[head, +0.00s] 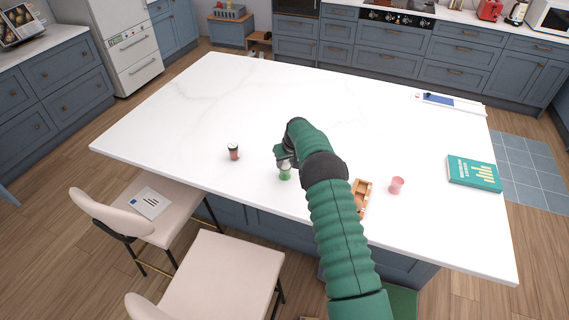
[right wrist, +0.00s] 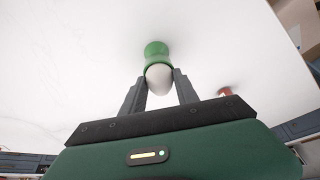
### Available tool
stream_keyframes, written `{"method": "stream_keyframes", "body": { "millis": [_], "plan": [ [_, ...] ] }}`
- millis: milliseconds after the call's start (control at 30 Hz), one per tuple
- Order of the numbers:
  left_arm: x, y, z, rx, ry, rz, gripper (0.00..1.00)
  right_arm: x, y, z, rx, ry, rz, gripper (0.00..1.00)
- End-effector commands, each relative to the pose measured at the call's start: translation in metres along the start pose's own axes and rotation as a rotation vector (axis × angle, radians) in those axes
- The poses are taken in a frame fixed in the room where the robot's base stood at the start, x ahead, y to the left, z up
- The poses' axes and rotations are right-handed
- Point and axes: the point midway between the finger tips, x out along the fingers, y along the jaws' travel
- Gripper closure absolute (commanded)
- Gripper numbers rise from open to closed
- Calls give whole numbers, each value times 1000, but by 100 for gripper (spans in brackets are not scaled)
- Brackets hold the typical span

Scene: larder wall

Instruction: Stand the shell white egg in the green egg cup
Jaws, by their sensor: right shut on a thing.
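The green egg cup (head: 285,175) stands on the white worktop near its front edge. It also shows in the right wrist view (right wrist: 156,49). My right gripper (head: 284,162) is right over the cup, shut on the shell white egg (right wrist: 160,78), with one finger on each side of it. In the right wrist view the egg's far end meets the cup's rim; I cannot tell whether it is seated in the cup. In the head view the egg is mostly hidden by the gripper. My left gripper is not in view.
A small dark-lidded jar (head: 233,151) stands to the left of the cup. A wooden tray (head: 361,197), partly behind my right arm, a pink cup (head: 396,185) and a teal book (head: 474,173) are to the right. The far middle of the worktop (head: 240,90) is clear.

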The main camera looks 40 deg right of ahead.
Motion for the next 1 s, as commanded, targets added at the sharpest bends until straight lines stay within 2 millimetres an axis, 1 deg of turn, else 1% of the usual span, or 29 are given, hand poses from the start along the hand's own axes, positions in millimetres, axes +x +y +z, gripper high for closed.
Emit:
{"method": "stream_keyframes", "body": {
  "millis": [33,67,200,233,567,667,767,833,1000],
  "plan": [
    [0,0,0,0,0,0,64,3,1,4,-1,-9,3,86],
    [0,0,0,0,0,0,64,3,1,4,-1,-9,4,60],
    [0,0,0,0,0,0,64,3,0,4,-1,-10,4,41],
    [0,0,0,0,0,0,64,3,0,4,-1,-10,4,38],
    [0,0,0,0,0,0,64,1,0,3,-1,-5,3,38],
    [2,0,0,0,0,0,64,-4,1,2,-1,-4,3,38],
    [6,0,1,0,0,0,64,-19,1,1,-1,-1,4,38],
    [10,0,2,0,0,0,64,-36,0,1,-2,0,5,38],
    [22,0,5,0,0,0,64,-87,-2,2,-2,0,6,38]
  ]
}}
